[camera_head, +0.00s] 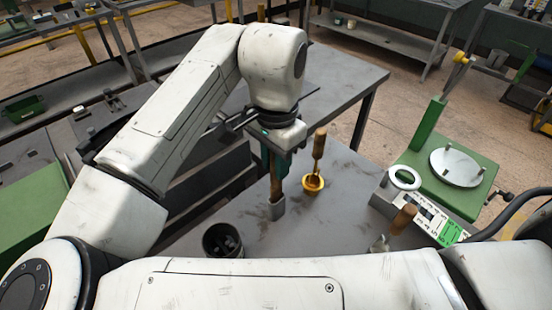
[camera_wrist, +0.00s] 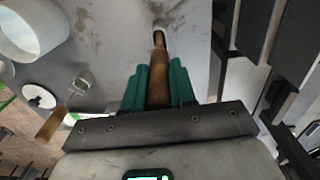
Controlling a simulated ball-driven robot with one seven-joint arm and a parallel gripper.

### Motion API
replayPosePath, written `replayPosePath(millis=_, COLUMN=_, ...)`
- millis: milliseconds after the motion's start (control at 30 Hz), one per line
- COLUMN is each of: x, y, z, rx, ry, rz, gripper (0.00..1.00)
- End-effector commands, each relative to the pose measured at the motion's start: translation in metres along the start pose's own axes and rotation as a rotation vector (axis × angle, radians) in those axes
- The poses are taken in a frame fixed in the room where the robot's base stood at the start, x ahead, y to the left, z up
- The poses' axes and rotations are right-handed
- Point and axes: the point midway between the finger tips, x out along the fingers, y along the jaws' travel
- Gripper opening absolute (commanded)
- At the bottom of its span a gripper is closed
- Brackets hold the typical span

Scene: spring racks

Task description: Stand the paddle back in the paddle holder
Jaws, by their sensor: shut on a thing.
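The paddle (camera_head: 275,178) is a brown wooden stick, held roughly upright. My gripper (camera_head: 277,157) is shut on its upper part; the green fingers (camera_wrist: 159,88) close on both sides of it in the wrist view.
A dark bin (camera_head: 222,241) is at front left. A green fixture (camera_head: 441,170), white ring (camera_head: 405,178) and another wooden handle (camera_head: 403,218) are right. Bare table (camera_head: 349,174) lies between.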

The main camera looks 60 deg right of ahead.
Motion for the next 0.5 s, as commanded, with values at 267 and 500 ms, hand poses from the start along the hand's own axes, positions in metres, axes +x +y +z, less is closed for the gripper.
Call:
replayPosePath(millis=267, x=0.0057, y=0.0001, z=0.0001, rx=0.000, ry=0.000, rz=0.000, gripper=0.00)
replayPosePath(millis=500, x=0.0079, y=0.0000, z=0.0002, rx=0.000, ry=0.000, rz=0.000, gripper=0.31)
